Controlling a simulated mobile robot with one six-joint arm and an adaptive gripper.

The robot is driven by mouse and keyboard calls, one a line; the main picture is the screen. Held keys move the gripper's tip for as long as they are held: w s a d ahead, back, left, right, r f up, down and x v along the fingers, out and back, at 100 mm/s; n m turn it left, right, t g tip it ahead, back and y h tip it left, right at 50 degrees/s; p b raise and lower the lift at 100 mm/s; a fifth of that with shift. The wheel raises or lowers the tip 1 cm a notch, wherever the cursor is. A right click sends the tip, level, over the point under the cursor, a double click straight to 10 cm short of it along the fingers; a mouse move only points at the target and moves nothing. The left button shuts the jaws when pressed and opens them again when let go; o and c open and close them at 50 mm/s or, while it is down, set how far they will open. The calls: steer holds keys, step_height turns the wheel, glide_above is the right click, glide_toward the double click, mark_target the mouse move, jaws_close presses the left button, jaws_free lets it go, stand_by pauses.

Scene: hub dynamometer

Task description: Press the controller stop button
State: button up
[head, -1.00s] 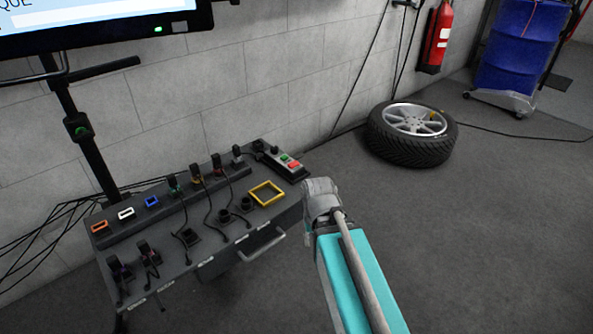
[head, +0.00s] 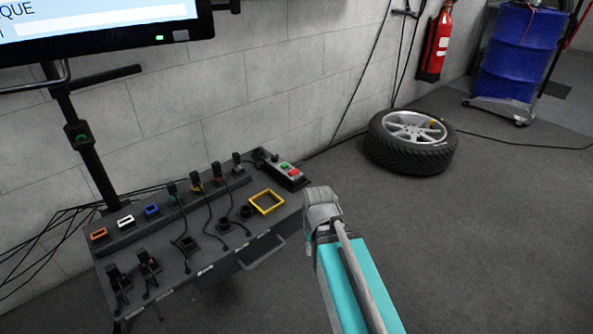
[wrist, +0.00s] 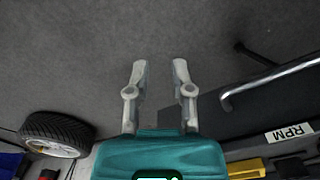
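The controller (head: 287,171) is a grey box at the far right end of the sloped console, with a green button (head: 284,165) and a red button (head: 293,172) on its top. I take the red one to be the stop button, but no label is legible. My arm reaches in from the lower right of the head view, its end beside the console's right edge, apart from the controller. In the wrist view my gripper (wrist: 159,68) has two grey fingers spread apart, empty, over bare floor.
The console (head: 215,255) carries several plugs, cables, coloured frames and a yellow square frame (head: 266,202). A handle (head: 262,253) sticks out at its front. A wheel (head: 412,140) lies on the floor beyond. A screen (head: 95,25) hangs upper left.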

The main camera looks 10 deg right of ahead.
jaws_close()
stand_by(1.0)
